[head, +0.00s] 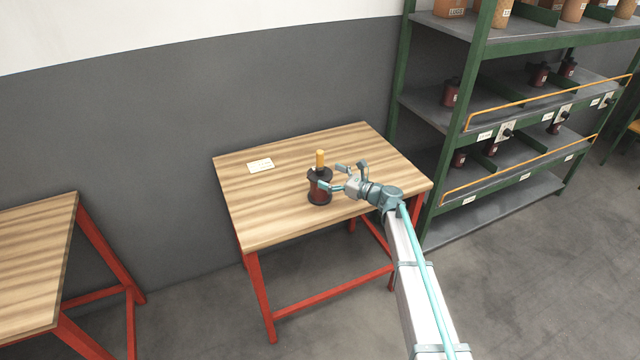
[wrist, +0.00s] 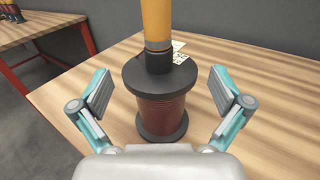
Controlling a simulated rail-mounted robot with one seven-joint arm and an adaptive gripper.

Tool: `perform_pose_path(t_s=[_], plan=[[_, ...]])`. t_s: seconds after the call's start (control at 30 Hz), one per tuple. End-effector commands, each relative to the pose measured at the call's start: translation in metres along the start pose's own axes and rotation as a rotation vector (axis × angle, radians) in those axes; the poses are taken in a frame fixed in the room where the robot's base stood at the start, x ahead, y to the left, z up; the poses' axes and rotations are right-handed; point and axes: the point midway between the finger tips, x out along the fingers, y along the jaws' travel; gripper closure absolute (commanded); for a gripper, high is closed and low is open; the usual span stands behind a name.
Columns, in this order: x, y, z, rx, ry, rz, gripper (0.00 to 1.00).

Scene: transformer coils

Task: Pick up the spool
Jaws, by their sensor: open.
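The spool (head: 319,188) stands upright on the wooden table (head: 285,215). It has black flanges, a dark red winding and a yellow-orange post on top. In the wrist view the spool (wrist: 161,105) is centred ahead of the palm. My gripper (head: 340,177) is open at the spool's right side in the head view. In the wrist view one finger of my gripper (wrist: 162,92) is on each side of the spool, with a visible gap on both sides. Whether the fingertips reach past its middle I cannot tell.
A white label card (head: 261,166) lies on the table behind the spool. A green shelf rack (head: 475,100) with more spools and boxes stands at the right. Another red-legged table (head: 40,235) is at the left. The tabletop around the spool is otherwise clear.

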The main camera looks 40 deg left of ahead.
Motion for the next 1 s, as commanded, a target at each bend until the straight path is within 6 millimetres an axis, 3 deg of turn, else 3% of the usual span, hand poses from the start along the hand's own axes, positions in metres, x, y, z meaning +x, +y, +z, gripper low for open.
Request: perform_pose_path(t_s=[0.23,0.53,1.0], plan=[[0.034,0.0,-0.001,0.001,0.0,0.001,0.0],[0.038,0.001,-0.003,0.0,0.0,0.0,0.02],[0.038,0.001,-0.002,0.0,-0.001,0.0,0.77]])
